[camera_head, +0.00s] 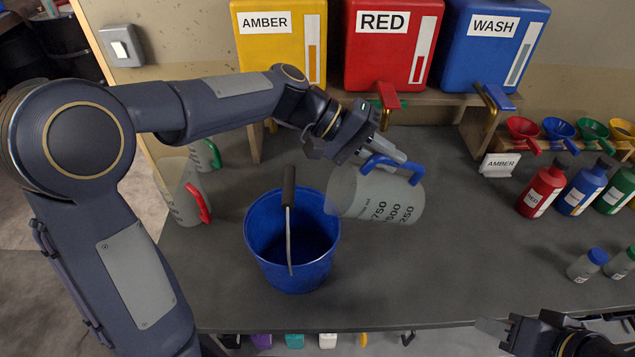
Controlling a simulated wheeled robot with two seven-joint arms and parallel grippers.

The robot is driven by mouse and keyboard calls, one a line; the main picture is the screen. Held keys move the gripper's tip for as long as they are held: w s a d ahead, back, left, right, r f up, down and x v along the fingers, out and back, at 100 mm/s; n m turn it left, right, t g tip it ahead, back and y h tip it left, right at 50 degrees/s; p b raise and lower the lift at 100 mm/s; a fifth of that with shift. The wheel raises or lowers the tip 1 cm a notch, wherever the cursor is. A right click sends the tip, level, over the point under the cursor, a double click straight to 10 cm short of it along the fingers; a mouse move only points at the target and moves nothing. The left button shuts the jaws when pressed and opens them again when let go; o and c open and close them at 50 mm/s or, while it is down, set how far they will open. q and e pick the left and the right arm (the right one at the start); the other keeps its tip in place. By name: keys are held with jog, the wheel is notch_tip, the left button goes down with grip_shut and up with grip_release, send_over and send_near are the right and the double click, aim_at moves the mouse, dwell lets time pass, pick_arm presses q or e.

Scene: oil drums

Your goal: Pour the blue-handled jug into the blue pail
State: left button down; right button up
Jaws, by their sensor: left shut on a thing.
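The blue-handled jug (385,203) is a translucent grey measuring jug with volume marks. It is tipped on its side in the air, mouth to the left. My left gripper (393,162) is shut on its blue handle (390,164). The jug's mouth is beside and above the pail's right rim. No stream of liquid shows, and I cannot tell what the jug holds. My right gripper (500,333) is low at the front right, partly cut off, away from both.
A red-handled jug (180,195) and a green-handled jug (206,154) stand left of the pail. Amber, red and wash drums (391,45) stand on a rear shelf. Bottles (543,190), funnels (523,130) and small vials (587,264) are right. The counter's front middle (430,275) is clear.

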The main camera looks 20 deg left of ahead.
pick_arm(q)
jog(key=shift+s+a+r+h+b, duration=0.4)
jog(key=shift+a+r+h+b, duration=0.35)
jog(key=shift+b, duration=0.8)
dwell(1.6)
